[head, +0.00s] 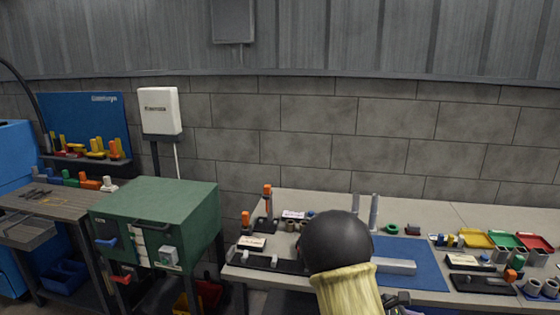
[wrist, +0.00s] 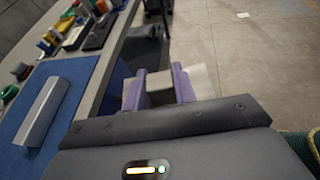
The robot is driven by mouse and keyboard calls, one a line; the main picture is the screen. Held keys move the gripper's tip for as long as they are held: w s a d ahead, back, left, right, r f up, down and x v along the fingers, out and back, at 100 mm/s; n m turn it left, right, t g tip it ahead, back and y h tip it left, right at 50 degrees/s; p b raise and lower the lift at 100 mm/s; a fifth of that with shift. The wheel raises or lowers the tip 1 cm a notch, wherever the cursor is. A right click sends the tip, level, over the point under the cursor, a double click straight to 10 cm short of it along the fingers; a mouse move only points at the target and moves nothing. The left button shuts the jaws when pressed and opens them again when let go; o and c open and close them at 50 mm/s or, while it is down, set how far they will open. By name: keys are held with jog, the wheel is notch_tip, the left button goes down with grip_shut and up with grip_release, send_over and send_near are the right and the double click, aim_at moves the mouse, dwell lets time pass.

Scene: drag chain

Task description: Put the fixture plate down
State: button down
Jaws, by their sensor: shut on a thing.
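In the wrist view, my gripper (wrist: 160,88) has purple fingers closed on a pale grey-beige piece, which I take to be the fixture plate (wrist: 202,80). Part of it shows between the fingers and part beyond the right finger; the rest is hidden. The gripper and plate appear beside the table's front edge, over the floor and clear of the tabletop. In the head view, my dark, yellow-sleeved arm covers the front middle of the table, and the plate cannot be made out there.
A blue mat (head: 411,258) on the table (head: 450,215) carries a long grey bar (head: 394,266), also seen in the wrist view (wrist: 43,110). Two upright posts (head: 373,212) stand behind it. Colored trays (head: 506,241) and small parts lie right. A green cabinet (head: 155,205) stands left.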

jog(key=w+a+f+n+t+y+p, duration=0.1)
jog(key=a+f+n+t, duration=0.3)
jog(key=a+f, duration=0.3)
jog(key=w+a+f+n+t+y+p, duration=0.1)
jog(key=a+f+n+t, duration=0.3)
jog(key=a, duration=0.9)
notch_tip(320, 180, down, 4)
jog(key=shift+a+r+t+y+p, duration=0.15)
jog(key=shift+a+t+y+p, duration=0.15)
jog(key=shift+a+t+p, duration=0.1)
notch_tip(320, 180, down, 11)
jog(key=n+t+y, duration=0.5)
jog(key=n+y, duration=0.5)
jog(key=shift+r+y, duration=0.2)
jog(key=shift+y, duration=0.2)
